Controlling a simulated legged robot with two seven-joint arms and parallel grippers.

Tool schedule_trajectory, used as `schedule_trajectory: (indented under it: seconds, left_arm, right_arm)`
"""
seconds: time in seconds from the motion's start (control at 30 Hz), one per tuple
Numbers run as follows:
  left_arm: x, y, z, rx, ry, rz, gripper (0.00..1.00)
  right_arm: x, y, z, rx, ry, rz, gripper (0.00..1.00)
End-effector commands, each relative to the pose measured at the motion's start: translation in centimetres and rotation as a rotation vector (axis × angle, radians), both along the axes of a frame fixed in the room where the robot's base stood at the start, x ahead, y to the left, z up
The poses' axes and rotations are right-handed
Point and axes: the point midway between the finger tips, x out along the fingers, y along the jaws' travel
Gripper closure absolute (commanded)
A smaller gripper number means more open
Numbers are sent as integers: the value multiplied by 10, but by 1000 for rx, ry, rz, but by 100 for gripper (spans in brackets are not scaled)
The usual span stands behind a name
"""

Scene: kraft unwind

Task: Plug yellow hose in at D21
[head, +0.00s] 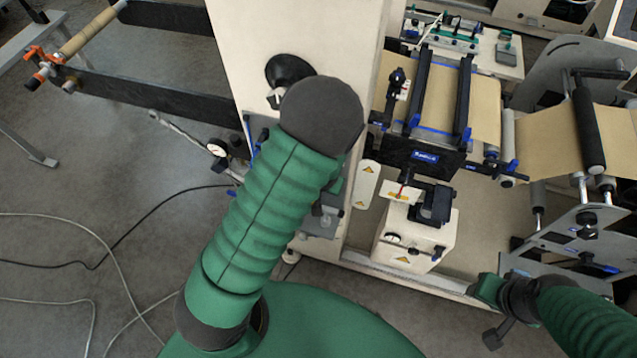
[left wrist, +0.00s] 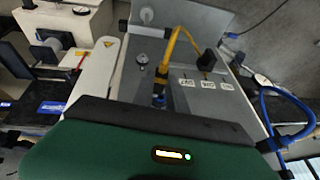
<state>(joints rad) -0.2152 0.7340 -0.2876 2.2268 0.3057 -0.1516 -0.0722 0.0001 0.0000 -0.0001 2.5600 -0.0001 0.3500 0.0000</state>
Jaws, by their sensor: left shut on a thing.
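The yellow hose (left wrist: 178,40) arches over a grey panel in the left wrist view. One end runs down to a blue fitting (left wrist: 160,86) just beyond my left gripper's dark edge (left wrist: 158,108). The other end comes down near a black knob (left wrist: 208,62). Three white labels (left wrist: 208,85) sit in a row right of the fitting, too small to read surely; I cannot tell which is D21. My right gripper (head: 497,305) is at the lower right in the head view.
A blue hose (left wrist: 285,100) loops at the panel's right. In the head view a tall cream cabinet (head: 230,60) stands before my left arm, with a web machine (head: 440,110) at right. Cables (head: 130,250) lie on the floor.

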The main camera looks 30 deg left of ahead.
Motion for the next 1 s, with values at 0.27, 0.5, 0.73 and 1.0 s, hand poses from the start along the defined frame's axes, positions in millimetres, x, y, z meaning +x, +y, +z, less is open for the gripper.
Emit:
schedule_trajectory:
  seconds: [0.27,0.5,0.73,1.0]
  left_arm:
    - [0,1,0,-1,0,1,100]
    - [-1,4,-1,0,0,1,100]
    - [-1,8,-2,0,0,1,100]
    - [-2,11,-2,0,-1,1,100]
  right_arm:
    - [0,0,0,0,0,0,60]
    - [0,0,-2,0,0,0,60]
    - [0,0,-5,0,0,0,60]
    - [0,0,-6,0,0,0,60]
